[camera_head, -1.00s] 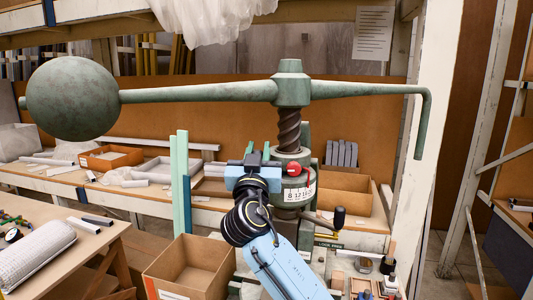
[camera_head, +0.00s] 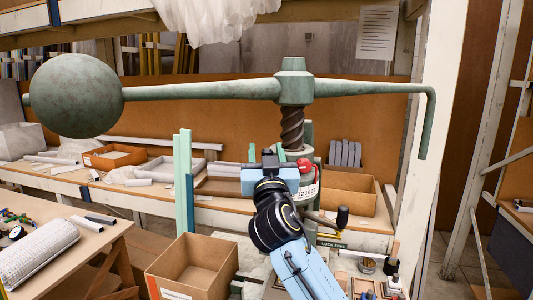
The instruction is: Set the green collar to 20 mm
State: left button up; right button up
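The green collar (camera_head: 304,181) sits around the press column below the screw (camera_head: 291,128). It bears a white scale plate (camera_head: 307,193) with small dark numbers, of which 12, 16 and 20 seem to show. A red knob (camera_head: 304,165) stands at its upper front. My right gripper (camera_head: 272,157) is in front of the collar's left side and hides much of it. Its fingers point away toward the collar. I cannot tell whether they are apart or touch the collar. My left gripper is not in view.
The long press arm with its ball weight (camera_head: 76,96) spans the view above. A black-ended handle (camera_head: 342,216) sticks out below right of the collar. An open cardboard box (camera_head: 190,270) stands lower left. Green uprights (camera_head: 182,185) stand left of my gripper.

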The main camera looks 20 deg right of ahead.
jog(key=shift+s, duration=0.1)
jog(key=b+v, duration=0.3)
jog(key=v, duration=1)
jog(key=shift+a+f, duration=0.1)
jog(key=shift+f, duration=0.05)
